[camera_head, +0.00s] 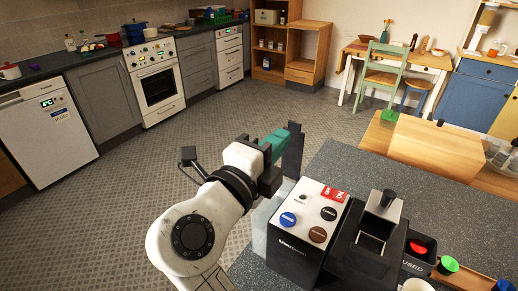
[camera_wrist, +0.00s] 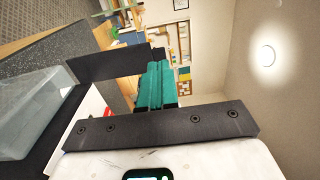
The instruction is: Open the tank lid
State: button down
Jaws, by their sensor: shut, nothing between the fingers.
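The coffee machine (camera_head: 293,262) is a black box with a white top, round buttons and a red switch, standing on the speckled counter. Its translucent water tank (camera_head: 261,238) is on its left side, partly hidden by my arm; it also shows at the left of the wrist view (camera_wrist: 35,112). A dark flat plate, seemingly the tank lid (camera_head: 293,152), stands upright beyond the tank, also seen in the wrist view (camera_wrist: 100,64). My gripper (camera_head: 287,133) has teal fingers shut and empty beside the plate; they show in the wrist view (camera_wrist: 159,72). Whether they touch is unclear.
A black capsule unit (camera_head: 372,235) and a bin marked USED (camera_head: 418,248) stand right of the machine, with green and red capsules nearby. The speckled counter (camera_head: 375,165) behind the machine is clear.

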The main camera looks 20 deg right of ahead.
aim_at(294, 124)
jog(key=shift+p+x, duration=0.4)
jog(key=shift+x, duration=1.05)
jog(key=shift+w+d+r+g+y+b, duration=0.1)
jog(key=shift+w+d+g+y+b, duration=0.3)
jog(key=shift+d+b, duration=0.4)
jog(key=shift+w+d+r+g+y+b, duration=0.15)
jog(key=shift+w+d+g+y+b, duration=0.25)
jog(key=shift+w+d+y, duration=0.25)
jog(key=shift+s, duration=0.1)
